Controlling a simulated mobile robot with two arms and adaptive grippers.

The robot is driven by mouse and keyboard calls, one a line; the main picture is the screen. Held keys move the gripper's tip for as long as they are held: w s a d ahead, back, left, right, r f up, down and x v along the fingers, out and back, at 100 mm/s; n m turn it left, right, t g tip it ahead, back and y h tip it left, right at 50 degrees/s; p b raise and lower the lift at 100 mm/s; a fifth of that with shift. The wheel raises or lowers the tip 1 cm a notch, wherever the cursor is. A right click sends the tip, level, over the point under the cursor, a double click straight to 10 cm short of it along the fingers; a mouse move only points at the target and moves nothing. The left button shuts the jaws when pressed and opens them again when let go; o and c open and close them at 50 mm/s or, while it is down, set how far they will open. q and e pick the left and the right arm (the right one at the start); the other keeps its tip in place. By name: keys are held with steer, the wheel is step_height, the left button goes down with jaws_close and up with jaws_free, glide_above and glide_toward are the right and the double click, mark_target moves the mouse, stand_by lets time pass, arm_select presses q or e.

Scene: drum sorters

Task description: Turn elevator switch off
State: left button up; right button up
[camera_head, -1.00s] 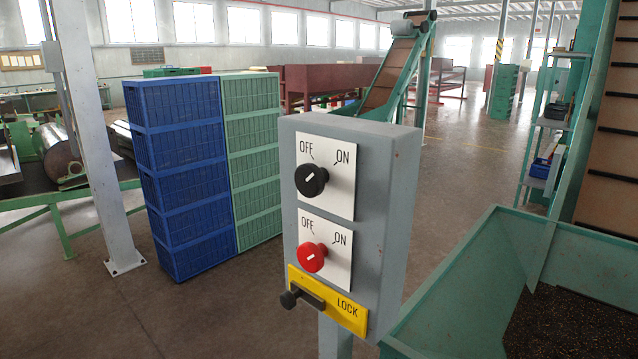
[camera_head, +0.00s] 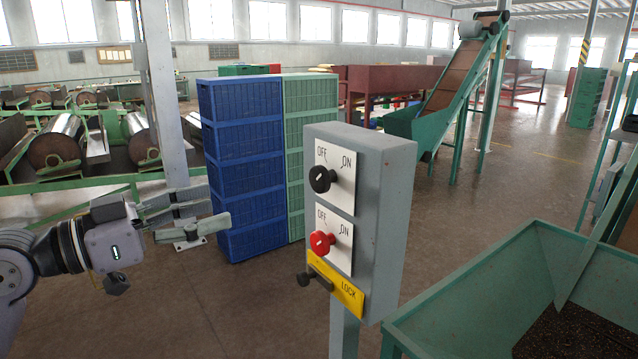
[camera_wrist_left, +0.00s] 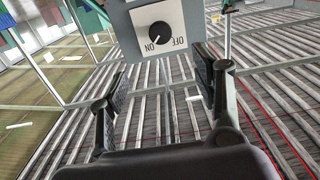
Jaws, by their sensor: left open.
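A grey control box (camera_head: 385,205) stands on a post in the middle of the head view. Its upper plate carries a black knob (camera_head: 321,179) and its lower plate a red knob (camera_head: 321,242), each between OFF and ON marks. No label names the elevator. My left gripper (camera_head: 208,207) is open and empty, left of the box and apart from it. In the left wrist view, the black knob (camera_wrist_left: 159,33) appears upside down beyond the open fingers (camera_wrist_left: 161,75), its white mark pointing toward ON. My right gripper is out of view.
A yellow LOCK plate (camera_head: 347,291) with a dark lever (camera_head: 315,280) sits below the red knob. Blue crates (camera_head: 240,155) are stacked behind my left gripper, beside a white post (camera_head: 160,95). A green hopper (camera_head: 455,290) stands right of the box.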

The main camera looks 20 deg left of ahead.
arm_select(q)
steer(key=p, duration=0.8)
glide_toward(316, 182)
steer(key=x, duration=0.7)
steer(key=shift+w+d+r, duration=0.1)
steer(key=shift+w+r, duration=0.05)
steer(key=shift+w, duration=0.1)
steer(key=shift+w+d, duration=0.3)
steer(key=shift+w, duration=0.1)
steer(key=shift+c, duration=0.5)
steer(key=c, duration=0.8)
steer(key=shift+c, duration=1.4)
